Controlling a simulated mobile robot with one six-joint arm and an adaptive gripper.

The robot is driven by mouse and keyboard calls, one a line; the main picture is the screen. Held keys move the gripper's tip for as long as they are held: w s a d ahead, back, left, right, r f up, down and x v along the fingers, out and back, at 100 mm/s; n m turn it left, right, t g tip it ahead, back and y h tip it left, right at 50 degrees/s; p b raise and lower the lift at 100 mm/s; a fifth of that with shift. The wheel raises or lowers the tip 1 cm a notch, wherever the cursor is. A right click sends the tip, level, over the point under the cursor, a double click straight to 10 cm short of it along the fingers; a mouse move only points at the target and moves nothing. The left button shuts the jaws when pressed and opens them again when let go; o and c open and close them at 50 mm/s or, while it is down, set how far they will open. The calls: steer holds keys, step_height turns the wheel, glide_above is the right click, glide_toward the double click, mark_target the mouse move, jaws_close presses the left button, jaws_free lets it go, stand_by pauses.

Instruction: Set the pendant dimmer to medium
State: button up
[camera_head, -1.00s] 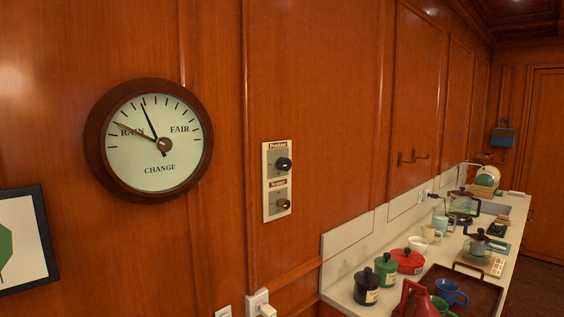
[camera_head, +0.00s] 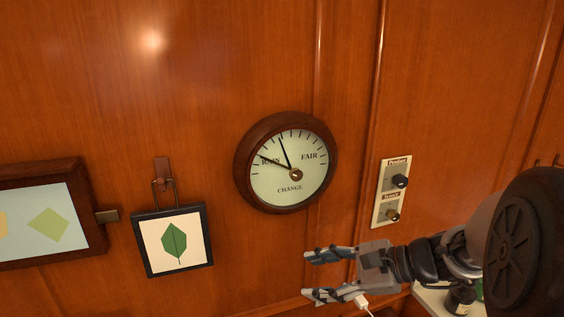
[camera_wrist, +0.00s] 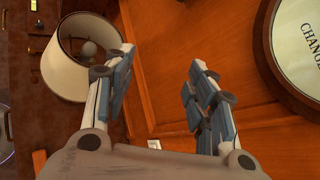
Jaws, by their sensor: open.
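The dimmer panel (camera_head: 390,191) is a pale plate on the wood wall, right of the barometer in the head view. Its upper black knob, the pendant dimmer (camera_head: 400,181), sits beside the label "Pendant". A brass-coloured lower knob (camera_head: 392,215) sits beside a second label that is too small to read surely. The pendant knob's setting cannot be made out. My gripper (camera_head: 312,276) is open and empty, below and left of the panel, its fingers pointing left. In the wrist view my gripper (camera_wrist: 160,88) shows two spread fingers with nothing between them; the panel is not in that view.
A round barometer (camera_head: 290,163) hangs left of the panel; its rim also shows in the wrist view (camera_wrist: 277,65). A framed leaf picture (camera_head: 173,241) and a larger frame (camera_head: 40,213) hang further left. A lamp shade (camera_wrist: 68,55) shows in the wrist view. A counter lies lower right.

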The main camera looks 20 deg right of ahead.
steer(key=w+d+r+m+t+h+p, duration=0.1)
steer(key=w+d+r+m+t+p, duration=0.1)
steer(key=d+r+m+t+p, duration=0.3)
steer(key=w+d+r+m+h, duration=0.1)
steer(key=d+m, duration=0.1)
steer(key=d, duration=0.6)
steer(key=m+t+h+p, duration=0.6)
steer(key=m+h, duration=0.1)
steer(key=m, duration=0.4)
glide_toward(404, 183)
steer(key=w+p, duration=0.1)
steer(key=w, duration=0.2)
steer(key=w+p, duration=0.1)
steer(key=w, duration=0.2)
steer(key=w+p, duration=0.1)
steer(key=w, duration=0.2)
steer(key=shift+w+a+r, duration=0.2)
steer(key=shift+w+a, duration=0.1)
steer(key=shift+w, duration=0.05)
steer(key=shift+c, duration=0.3)
steer(key=c, duration=1)
steer(key=shift+n+b, duration=0.3)
steer(key=shift+b, duration=0.1)
